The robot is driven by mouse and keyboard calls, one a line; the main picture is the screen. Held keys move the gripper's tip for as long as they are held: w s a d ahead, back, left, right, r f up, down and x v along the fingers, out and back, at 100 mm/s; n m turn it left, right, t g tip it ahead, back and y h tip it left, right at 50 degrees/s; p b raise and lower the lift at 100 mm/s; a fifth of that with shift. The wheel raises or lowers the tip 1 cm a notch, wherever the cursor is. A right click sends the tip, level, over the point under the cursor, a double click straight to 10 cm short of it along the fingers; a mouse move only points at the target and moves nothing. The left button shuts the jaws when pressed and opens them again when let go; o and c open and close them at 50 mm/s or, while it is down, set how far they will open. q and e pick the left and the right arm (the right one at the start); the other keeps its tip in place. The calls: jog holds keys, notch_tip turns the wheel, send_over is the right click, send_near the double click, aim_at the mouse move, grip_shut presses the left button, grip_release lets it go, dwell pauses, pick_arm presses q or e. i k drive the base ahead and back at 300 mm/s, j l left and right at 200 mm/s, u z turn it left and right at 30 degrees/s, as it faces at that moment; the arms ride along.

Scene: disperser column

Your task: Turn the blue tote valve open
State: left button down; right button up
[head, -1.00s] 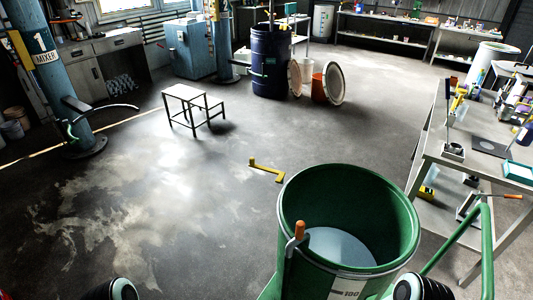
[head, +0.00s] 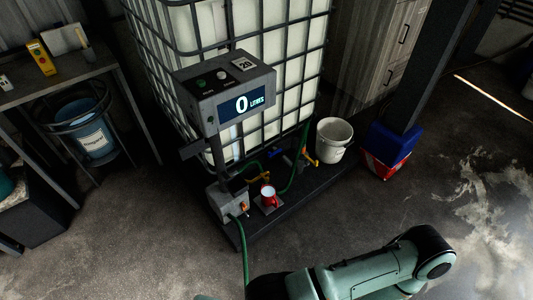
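The tote (head: 281,72), a white tank in a metal cage, stands at the top centre of the head view. Low at its front is a small blue part (head: 286,160) that looks like the valve handle. It is small and dark, and I cannot tell its exact setting. An orange-yellow part (head: 310,159) sits just right of it. A green hose runs beside them. Part of my own arm crosses the bottom of the view, well apart from the tote. Neither gripper shows.
A display box (head: 223,92) reading 0 litres stands on a post before the tote. A bench (head: 62,75) is at left. Floor in front is mostly clear, with a green hose trailing.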

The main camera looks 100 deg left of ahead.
aim_at(269, 155)
jog(key=u, duration=3.65)
jog(key=i+l+u, duration=0.1)
jog(key=u, duration=0.3)
jog(key=i+l+u, duration=0.1)
jog(key=u, duration=0.35)
jog(key=i+l+u, duration=0.1)
jog(key=l+u, duration=0.3)
jog(key=i+l+u, duration=0.1)
jog(key=l+u, duration=0.15)
jog(key=l, duration=0.2)
jog(key=l+u, duration=0.25)
jog(key=l, duration=0.2)
jog(key=l+u, duration=0.15)
jog(key=l, duration=1.55)
